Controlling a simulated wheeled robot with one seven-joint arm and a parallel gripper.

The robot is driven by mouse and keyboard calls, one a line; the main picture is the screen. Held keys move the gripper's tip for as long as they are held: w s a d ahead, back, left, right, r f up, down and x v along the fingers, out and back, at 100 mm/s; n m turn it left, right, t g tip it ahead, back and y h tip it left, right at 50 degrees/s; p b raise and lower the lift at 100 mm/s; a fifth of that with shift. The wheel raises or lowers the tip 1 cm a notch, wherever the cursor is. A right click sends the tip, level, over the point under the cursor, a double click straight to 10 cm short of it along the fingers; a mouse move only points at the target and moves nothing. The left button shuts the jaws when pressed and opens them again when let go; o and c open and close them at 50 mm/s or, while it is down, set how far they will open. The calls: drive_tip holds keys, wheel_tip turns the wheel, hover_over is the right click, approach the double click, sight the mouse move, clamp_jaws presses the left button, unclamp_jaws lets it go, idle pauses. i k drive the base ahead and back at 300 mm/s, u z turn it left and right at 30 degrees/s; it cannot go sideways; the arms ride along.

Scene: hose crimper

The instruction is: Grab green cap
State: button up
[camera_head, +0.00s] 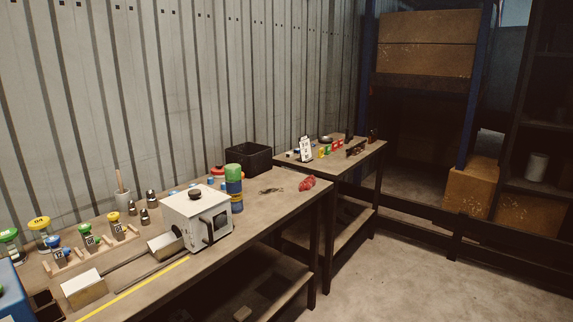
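Several green items show, and I cannot tell which one is the green cap. A green round piece (233,171) sits on top of a stack with blue and yellow parts, behind the right end of the white crimper machine (197,215). A jar with a green lid (8,236) stands at the far left. A small green-topped piece (91,240) sits on the wooden rack at left, beside a blue-topped piece (54,241) and a yellow-topped piece (114,217). My gripper is not in view.
The long wooden workbench (283,205) runs along the corrugated wall. It also holds a black bin (248,158), a red bundle (307,184) and a yellow-lidded jar (41,232). A second table (366,149) with small items stands behind. The concrete floor (400,270) at right is clear.

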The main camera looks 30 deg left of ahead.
sight(232, 171)
drive_tip(key=u, duration=0.2)
drive_tip(key=i, duration=1.6)
drive_tip(key=u, duration=1.1)
drive_tip(key=i, duration=1.45)
drive_tip(key=u, duration=0.95)
